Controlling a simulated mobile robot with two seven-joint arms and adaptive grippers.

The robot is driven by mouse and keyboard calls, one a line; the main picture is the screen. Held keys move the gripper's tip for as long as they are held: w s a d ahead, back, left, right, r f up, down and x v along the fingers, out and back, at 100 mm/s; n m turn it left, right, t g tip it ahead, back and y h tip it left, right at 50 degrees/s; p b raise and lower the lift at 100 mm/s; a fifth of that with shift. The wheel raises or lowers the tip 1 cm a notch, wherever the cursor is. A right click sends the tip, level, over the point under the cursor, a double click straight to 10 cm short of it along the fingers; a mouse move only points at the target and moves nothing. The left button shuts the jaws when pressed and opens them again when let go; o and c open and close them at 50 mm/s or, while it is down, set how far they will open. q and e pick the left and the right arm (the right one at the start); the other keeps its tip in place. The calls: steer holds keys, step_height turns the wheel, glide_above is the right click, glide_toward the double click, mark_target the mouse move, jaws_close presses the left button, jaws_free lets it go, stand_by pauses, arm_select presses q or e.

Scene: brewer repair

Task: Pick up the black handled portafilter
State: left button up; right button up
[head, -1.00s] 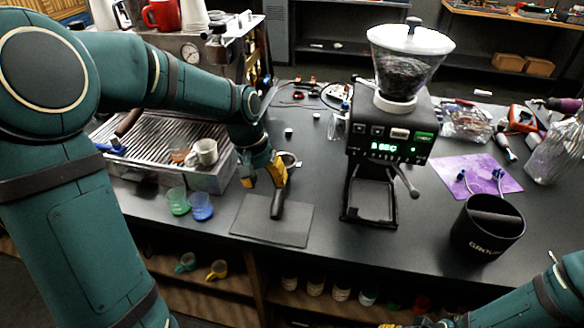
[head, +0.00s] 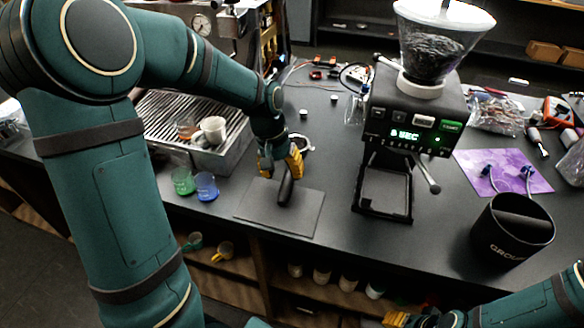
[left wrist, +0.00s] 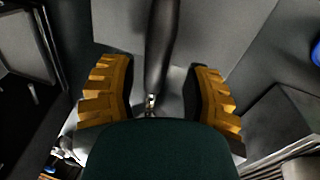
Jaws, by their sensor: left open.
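The black-handled portafilter lies on the counter, its black handle (head: 286,187) on a dark grey mat (head: 305,209) and its metal ring (head: 306,142) partly hidden behind my gripper. My left gripper (head: 281,167) is open, pointing down over the handle near the ring end. In the left wrist view the handle (left wrist: 161,45) runs between my two yellow fingers (left wrist: 160,92), with a gap on each side. My right gripper (head: 397,319) shows only in part at the bottom edge, and its fingers cannot be made out.
A grinder (head: 410,130) stands right of the mat. A black knock box (head: 512,229) and purple mat (head: 503,171) are further right.

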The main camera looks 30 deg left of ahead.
mark_target(286, 179)
arm_select(q)
steer(key=f, duration=0.2)
steer(key=d+f+b, duration=0.1)
steer(key=f, duration=0.1)
steer(key=shift+w+f, duration=0.2)
steer(key=shift+f, duration=0.05)
jaws_close()
steer(key=shift+r, duration=0.15)
